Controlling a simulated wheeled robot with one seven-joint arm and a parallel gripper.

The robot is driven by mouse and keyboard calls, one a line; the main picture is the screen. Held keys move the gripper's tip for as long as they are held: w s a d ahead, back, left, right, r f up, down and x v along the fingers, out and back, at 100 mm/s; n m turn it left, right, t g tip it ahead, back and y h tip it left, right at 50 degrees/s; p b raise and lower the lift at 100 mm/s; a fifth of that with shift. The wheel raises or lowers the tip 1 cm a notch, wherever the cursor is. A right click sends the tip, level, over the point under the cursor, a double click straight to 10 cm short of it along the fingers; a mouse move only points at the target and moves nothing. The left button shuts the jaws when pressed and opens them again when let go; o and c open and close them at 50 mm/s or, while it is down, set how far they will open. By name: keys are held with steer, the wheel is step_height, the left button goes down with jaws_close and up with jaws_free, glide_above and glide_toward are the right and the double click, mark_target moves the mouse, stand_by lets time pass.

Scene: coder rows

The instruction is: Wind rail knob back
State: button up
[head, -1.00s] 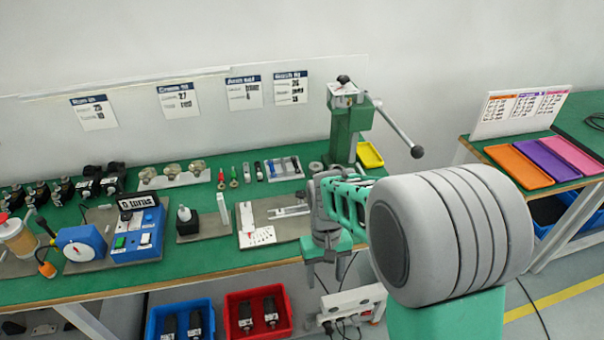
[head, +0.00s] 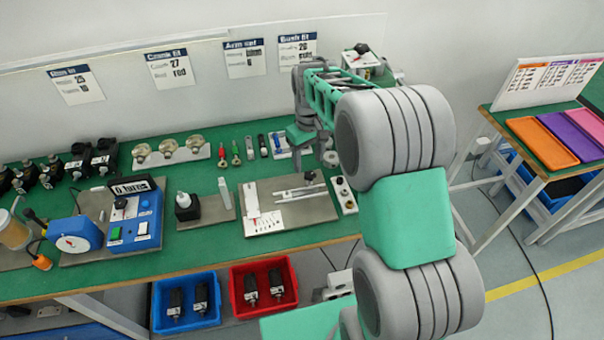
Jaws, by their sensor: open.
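A grey plate (head: 327,212) on the green bench carries a slim metal rail (head: 290,194). A small dark knob (head: 310,176) shows at the rail's right end. A white printed scale strip (head: 264,222) lies at the plate's left front.
A small black block with a white-capped bottle (head: 186,206) stands left of the plate. A blue box (head: 136,222) with a display is further left. Hand tools (head: 250,148) lie behind the plate. A narrow panel with round parts (head: 343,193) is close on the right.

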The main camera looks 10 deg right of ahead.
mark_target(309, 174)
steer(key=shift+d+f, duration=0.65)
steer(key=shift+f, duration=0.3)
steer(key=f, duration=0.5)
steer(key=shift+w+a+f+p, duration=0.1)
steer(key=shift+a+f+p, duration=0.2)
steer(key=shift+a+p, duration=0.1)
steer(key=shift+d, duration=0.1)
jaws_close()
steer(key=shift+a, duration=0.4)
steer(key=shift+d, duration=0.25)
